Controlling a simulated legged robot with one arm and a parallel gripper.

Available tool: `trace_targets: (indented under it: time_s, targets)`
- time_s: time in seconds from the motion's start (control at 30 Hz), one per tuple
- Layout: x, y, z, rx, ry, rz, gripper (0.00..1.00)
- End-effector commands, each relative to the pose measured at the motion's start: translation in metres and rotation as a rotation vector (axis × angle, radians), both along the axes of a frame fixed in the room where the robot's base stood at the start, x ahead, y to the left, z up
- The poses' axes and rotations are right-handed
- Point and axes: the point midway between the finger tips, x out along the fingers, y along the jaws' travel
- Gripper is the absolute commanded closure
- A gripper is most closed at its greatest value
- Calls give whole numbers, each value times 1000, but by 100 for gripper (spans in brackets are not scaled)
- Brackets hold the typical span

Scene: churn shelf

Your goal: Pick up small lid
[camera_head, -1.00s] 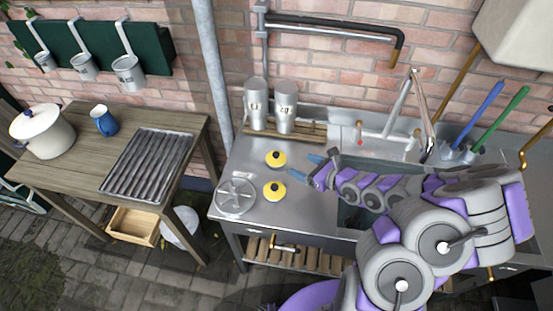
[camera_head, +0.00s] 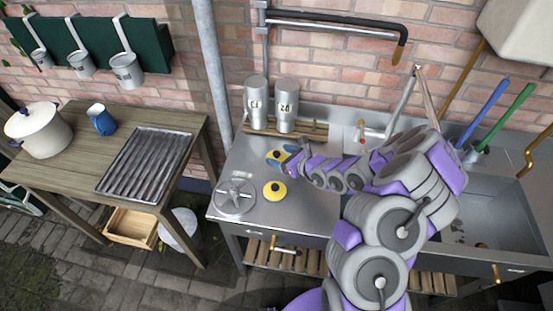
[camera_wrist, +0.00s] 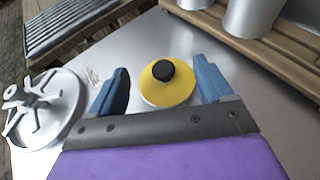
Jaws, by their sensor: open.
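Two small yellow lids with black knobs lie on the steel counter. In the head view the far yellow lid (camera_head: 275,157) is partly hidden by my gripper (camera_head: 290,158), and the near yellow lid (camera_head: 275,191) lies in front of it. In the wrist view one yellow lid (camera_wrist: 167,83) sits between and a little beyond the two blue fingers of my gripper (camera_wrist: 162,88). The fingers are open and spread to either side of it, apart from it. A larger grey metal lid (camera_head: 235,196) with a spoked handle lies at the counter's left; it also shows in the wrist view (camera_wrist: 62,112).
Two metal canisters (camera_head: 257,103) stand on a wooden rack (camera_head: 313,132) behind the lids. The sink (camera_head: 490,215) is at the right. A wooden table (camera_head: 75,172) with a white pot (camera_head: 45,135) stands left across a gap.

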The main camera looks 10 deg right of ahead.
Motion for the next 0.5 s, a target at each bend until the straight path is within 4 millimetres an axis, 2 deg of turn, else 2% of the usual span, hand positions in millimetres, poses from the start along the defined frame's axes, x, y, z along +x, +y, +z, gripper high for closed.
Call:
trace_targets:
  time_s: [0.3,0.5]
  targets:
    - [28,20,-19,-5,1,3,20]
    - [37,27,-20,-1,-1,2,20]
